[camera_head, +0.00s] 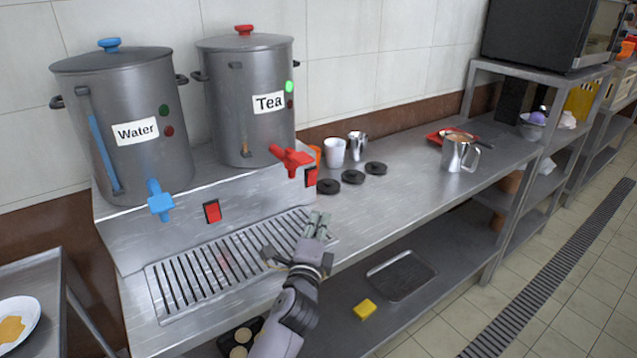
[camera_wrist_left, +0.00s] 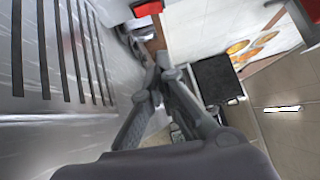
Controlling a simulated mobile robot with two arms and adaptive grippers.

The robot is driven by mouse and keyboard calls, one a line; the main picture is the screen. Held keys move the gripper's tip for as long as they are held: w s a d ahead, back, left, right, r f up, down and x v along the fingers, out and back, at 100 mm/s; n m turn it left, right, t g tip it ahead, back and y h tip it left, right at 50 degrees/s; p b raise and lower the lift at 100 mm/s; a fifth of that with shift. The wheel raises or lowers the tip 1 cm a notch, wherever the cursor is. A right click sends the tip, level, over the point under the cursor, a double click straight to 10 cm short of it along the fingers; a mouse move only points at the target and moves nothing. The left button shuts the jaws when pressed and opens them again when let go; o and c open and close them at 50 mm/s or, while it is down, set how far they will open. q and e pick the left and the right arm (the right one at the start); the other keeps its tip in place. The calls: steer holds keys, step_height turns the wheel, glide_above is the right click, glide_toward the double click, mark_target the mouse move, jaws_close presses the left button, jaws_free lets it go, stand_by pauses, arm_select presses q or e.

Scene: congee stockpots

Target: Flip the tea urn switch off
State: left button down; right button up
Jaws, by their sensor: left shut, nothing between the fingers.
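The tea urn (camera_head: 252,95) is a grey metal pot labelled "Tea" with a red lid knob, standing at the back of the counter. Its upper light is bright green and the lower one is dark red. A red tap (camera_head: 291,159) sticks out below it. A red switch (camera_head: 311,176) sits on the panel just right of the tap. My left gripper (camera_head: 318,222) is shut and empty, in front of and below this switch, apart from it. In the left wrist view its fingers (camera_wrist_left: 164,66) come together, and a red part (camera_wrist_left: 147,8) shows beyond them at the top edge.
The water urn (camera_head: 120,125), with a blue tap (camera_head: 160,202) and its own red switch (camera_head: 212,211), stands left. A slotted drip tray (camera_head: 190,277) lies below the panel. White cup (camera_head: 334,153), black discs (camera_head: 352,177) and steel jug (camera_head: 460,153) stand right.

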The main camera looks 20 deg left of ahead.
arm_select(q)
steer(key=shift+s+r, duration=0.1)
steer(key=shift+s, duration=0.05)
steer(key=shift+w, duration=0.2)
glide_toward(312, 178)
steer(key=w+d, duration=0.4)
steer(key=shift+w+d+r, duration=0.15)
steer(key=shift+w, duration=0.25)
steer(key=a, duration=0.1)
steer(key=w+a, duration=0.1)
steer(key=shift+w+a+r, duration=0.2)
steer(key=shift+w+a, duration=0.15)
steer(key=shift+w+a+p, duration=0.2)
steer(key=shift+p, duration=0.1)
arm_select(e)
steer(key=shift+s+d+r, duration=0.25)
steer(key=shift+s+d, duration=0.1)
steer(key=shift+s, duration=0.05)
steer(key=shift+r, duration=0.1)
